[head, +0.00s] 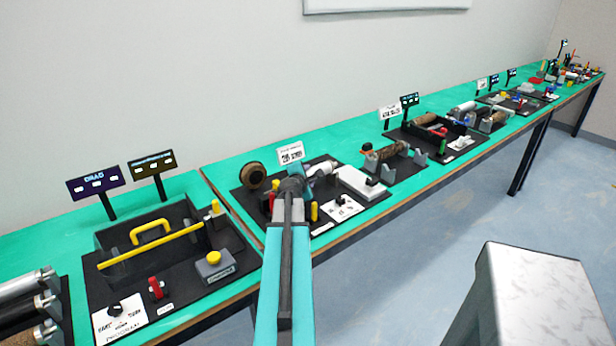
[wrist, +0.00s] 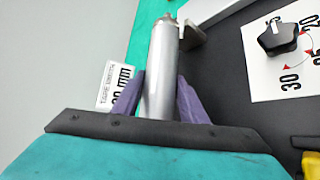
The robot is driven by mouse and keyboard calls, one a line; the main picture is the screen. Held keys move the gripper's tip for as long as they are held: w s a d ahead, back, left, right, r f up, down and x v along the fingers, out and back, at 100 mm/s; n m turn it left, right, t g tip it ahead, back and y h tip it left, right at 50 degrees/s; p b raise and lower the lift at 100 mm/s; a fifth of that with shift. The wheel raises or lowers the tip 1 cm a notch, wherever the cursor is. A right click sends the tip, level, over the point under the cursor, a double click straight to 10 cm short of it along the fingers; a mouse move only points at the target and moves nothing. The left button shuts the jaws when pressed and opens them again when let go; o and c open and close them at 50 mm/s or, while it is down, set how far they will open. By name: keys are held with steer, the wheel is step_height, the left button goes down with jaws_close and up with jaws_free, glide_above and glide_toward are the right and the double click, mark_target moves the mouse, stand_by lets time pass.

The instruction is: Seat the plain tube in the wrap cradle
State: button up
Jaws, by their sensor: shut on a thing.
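My gripper (wrist: 167,100) is shut on a plain grey metal tube (wrist: 160,62) in the wrist view, with a purple finger on each side of it. The tube points away from me, and its near end is hidden behind my gripper's dark edge. In the head view my gripper (head: 290,184) is over a black station board (head: 245,205), and my arm hides much of that spot.
A knob dial (wrist: 279,40) with printed numbers lies to the right in the wrist view. In the head view, a brown disc (head: 252,175) is to the left, a white block (head: 360,182) to the right, and a yellow-handled tray station (head: 150,234) nearer left.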

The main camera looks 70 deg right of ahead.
steer(key=shift+f+b, duration=0.5)
steer(key=shift+f, duration=0.2)
steer(key=o, duration=1.5)
